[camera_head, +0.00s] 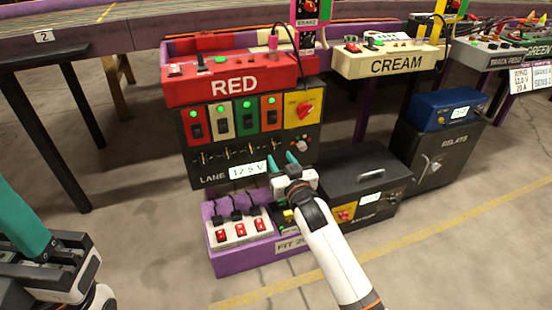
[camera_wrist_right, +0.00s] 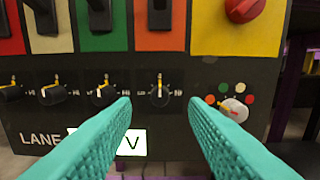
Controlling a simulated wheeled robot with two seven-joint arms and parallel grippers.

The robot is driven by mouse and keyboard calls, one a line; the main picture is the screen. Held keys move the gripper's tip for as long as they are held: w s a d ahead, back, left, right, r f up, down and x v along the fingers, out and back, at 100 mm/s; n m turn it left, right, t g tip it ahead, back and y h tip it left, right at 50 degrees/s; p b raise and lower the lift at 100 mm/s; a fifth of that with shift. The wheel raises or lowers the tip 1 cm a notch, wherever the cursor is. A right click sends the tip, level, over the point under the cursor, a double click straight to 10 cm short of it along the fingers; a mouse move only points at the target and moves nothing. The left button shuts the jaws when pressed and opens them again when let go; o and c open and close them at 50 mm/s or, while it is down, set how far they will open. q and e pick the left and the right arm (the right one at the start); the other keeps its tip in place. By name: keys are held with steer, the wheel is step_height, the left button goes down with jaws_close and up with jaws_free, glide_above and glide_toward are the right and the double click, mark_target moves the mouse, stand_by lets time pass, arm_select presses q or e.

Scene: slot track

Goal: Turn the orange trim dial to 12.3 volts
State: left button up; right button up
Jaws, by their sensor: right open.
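In the head view my right gripper (camera_head: 284,159) is in front of the lane panel (camera_head: 301,134), near that dial. In the right wrist view its two teal fingers are apart and empty, with the dial between their tips in the picture. I cannot tell the remaining distance. The lane display (camera_head: 247,170) seems to read 12.5 V. My left gripper (camera_head: 24,222) is at the lower left, partly cut off.
Similar dials sit in a row left of the orange one. A white selector knob (camera_wrist_right: 233,110) with coloured dots is to the right, below a red rotary switch (camera_head: 305,109) on yellow. A purple tray (camera_head: 228,264) with a power strip and a black box (camera_head: 366,172) stand below.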

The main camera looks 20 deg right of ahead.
mark_target(274, 149)
steer(key=shift+w+b, duration=0.7)
steer(key=shift+w, duration=1.5)
steer(key=shift+a, duration=0.1)
jaws_close()
